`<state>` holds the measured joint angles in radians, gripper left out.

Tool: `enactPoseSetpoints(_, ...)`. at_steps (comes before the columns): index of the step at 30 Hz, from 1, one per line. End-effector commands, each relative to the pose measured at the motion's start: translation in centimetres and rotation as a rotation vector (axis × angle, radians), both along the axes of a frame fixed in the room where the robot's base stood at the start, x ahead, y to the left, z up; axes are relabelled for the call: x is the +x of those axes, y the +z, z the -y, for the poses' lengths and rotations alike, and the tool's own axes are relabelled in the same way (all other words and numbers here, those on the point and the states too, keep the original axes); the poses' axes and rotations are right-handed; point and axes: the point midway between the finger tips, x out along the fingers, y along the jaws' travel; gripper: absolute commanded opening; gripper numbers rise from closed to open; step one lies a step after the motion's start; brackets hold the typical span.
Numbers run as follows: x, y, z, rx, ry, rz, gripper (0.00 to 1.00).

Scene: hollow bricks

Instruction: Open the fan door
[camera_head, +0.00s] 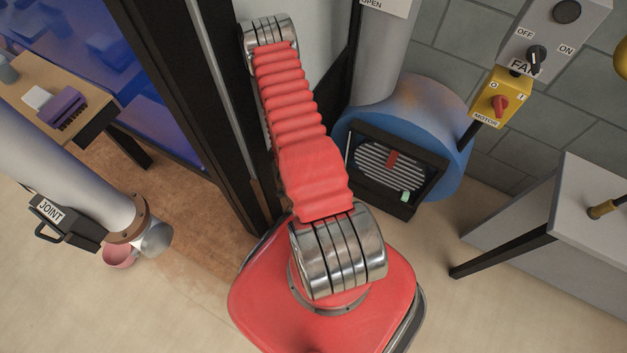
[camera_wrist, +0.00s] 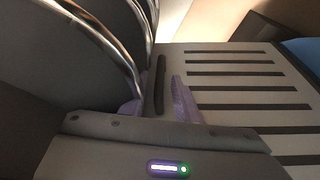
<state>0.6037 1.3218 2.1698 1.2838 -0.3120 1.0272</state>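The fan is a blue drum (camera_head: 450,120) right of my arm in the head view. On its front is a square black frame (camera_head: 428,192) with a striped grille (camera_head: 375,178). My gripper (camera_wrist: 160,103) has two purple fingers standing apart. A dark upright bar (camera_wrist: 160,78) shows between them, and contact is unclear. The gripper is not visible in the head view.
A grey box (camera_head: 545,45) marked FAN has a black knob; a yellow MOTOR switch (camera_head: 498,98) is below it. A grey table (camera_head: 560,210) stands at right. A black post (camera_head: 190,90) rises left of my arm. Floor (camera_head: 470,290) is clear at lower right.

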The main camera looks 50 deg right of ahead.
Motion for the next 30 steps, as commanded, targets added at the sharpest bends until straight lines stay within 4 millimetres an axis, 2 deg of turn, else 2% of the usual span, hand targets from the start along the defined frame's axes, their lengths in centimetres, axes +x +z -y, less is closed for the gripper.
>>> enactPoseSetpoints(12, 1.9, 4.4, -0.5, -0.002, 0.002, 0.003, 0.30)
enactPoseSetpoints(30, 4.0, 9.5, -1.1, -0.002, 0.001, 0.002, 0.30)
